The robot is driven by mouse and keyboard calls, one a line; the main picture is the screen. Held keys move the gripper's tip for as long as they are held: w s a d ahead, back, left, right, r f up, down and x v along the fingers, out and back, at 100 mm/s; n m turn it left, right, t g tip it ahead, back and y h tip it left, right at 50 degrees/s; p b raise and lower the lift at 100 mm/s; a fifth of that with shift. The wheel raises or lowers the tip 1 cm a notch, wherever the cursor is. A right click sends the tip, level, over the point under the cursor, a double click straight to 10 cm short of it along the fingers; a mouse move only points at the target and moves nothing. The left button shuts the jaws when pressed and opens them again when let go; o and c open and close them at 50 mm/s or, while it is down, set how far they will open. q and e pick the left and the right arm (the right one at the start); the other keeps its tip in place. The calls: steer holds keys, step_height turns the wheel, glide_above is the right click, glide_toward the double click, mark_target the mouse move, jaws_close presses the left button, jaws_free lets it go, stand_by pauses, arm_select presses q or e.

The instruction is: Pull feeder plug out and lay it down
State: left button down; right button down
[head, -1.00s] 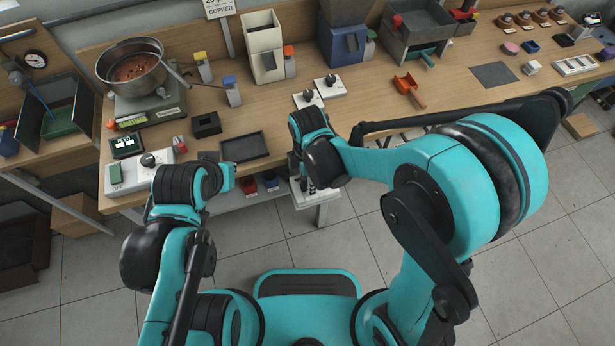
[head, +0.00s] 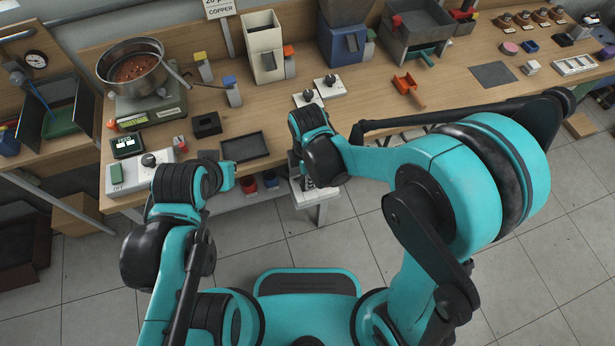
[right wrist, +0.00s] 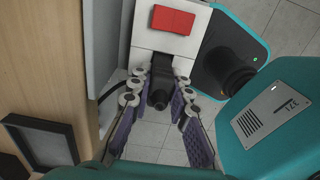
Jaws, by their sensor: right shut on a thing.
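In the right wrist view, a black plug (right wrist: 160,97) sits between the finger pads of my right gripper (right wrist: 160,110), which is shut on it. The plug is in line with a dark part at the lower end of a white block with a red patch (right wrist: 172,20); I cannot tell whether it is still seated. In the head view, my right gripper (head: 298,165) is at the bench's front edge, above the white block (head: 312,196), and my own arm hides the plug. My left gripper (head: 228,177) is at the bench edge, its fingers not clear.
A dark shallow tray (head: 245,147) lies on the bench beside the right gripper and also shows in the right wrist view (right wrist: 45,142). Two white switch boxes (head: 330,87) stand behind the gripper. A grey control box (head: 140,174) is at left. Bare wood lies right of the tray.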

steer(key=shift+r+p, duration=1.3)
steer(key=shift+r, duration=0.5)
steer(key=shift+r+p, duration=1.45)
steer(key=shift+r, duration=0.45)
